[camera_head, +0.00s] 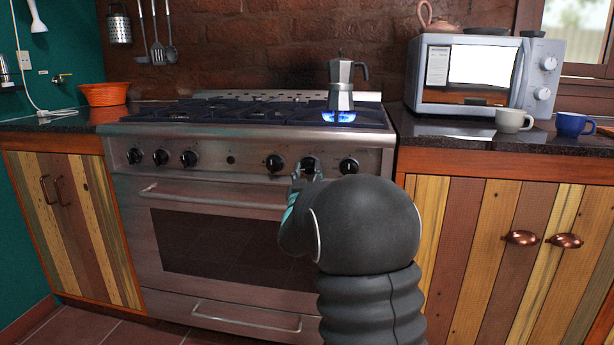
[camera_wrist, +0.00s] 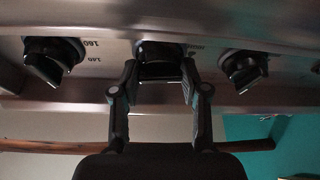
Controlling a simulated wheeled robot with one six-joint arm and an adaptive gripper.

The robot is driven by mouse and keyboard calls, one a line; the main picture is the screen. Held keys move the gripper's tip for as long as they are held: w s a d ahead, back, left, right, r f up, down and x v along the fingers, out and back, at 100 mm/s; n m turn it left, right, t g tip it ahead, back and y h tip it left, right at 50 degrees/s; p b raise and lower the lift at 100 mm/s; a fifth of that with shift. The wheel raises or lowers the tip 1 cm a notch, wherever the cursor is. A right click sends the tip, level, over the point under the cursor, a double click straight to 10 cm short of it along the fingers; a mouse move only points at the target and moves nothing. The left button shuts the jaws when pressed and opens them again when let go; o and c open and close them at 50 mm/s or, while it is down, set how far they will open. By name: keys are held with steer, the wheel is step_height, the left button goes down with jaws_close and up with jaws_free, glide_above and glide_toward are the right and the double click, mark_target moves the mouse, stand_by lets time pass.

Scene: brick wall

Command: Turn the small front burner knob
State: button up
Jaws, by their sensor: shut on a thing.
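A row of black knobs runs along the steel front panel of the stove (camera_head: 231,174). My gripper (camera_head: 307,174) is at the middle knob (camera_head: 310,162) of the right-hand group of three. In the wrist view my gripper (camera_wrist: 160,80) has one finger on each side of this knob (camera_wrist: 160,68), shut on it. The fingers partly hide the knob, and its pointer direction cannot be made out. Neighbouring knobs stand free to the left (camera_wrist: 50,62) and right (camera_wrist: 243,70) in the wrist view. The labels do not show clearly which burner the held knob serves.
A moka pot (camera_head: 341,88) stands at the right of the hob over a lit blue flame (camera_head: 339,117). The oven handle (camera_head: 215,199) runs below the knobs, close under my gripper. A microwave (camera_head: 425,75), a white mug (camera_head: 511,121) and a blue mug (camera_head: 572,124) are on the right counter.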

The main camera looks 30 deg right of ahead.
steer(key=n+y+b, duration=0.1)
steer(key=n, duration=0.1)
steer(key=n+t+y+b, duration=0.1)
steer(key=n+b, duration=0.1)
steer(key=n, duration=0.1)
steer(key=shift+f+y, duration=0.15)
steer(key=shift+y, duration=0.15)
steer(key=n+y+b, duration=0.2)
steer(key=n, duration=0.3)
steer(key=n+y, duration=0.1)
steer(key=n, duration=0.1)
steer(key=n+g+b, duration=0.1)
steer(key=n, duration=0.1)
steer(key=n+y+b, duration=0.1)
steer(key=n, duration=0.1)
steer(key=shift+d+r+n+y, duration=0.1)
steer(key=shift+r+n+y, duration=0.2)
steer(key=o, duration=1.1)
steer(key=shift+o, duration=0.2)
steer(key=shift+f, duration=0.1)
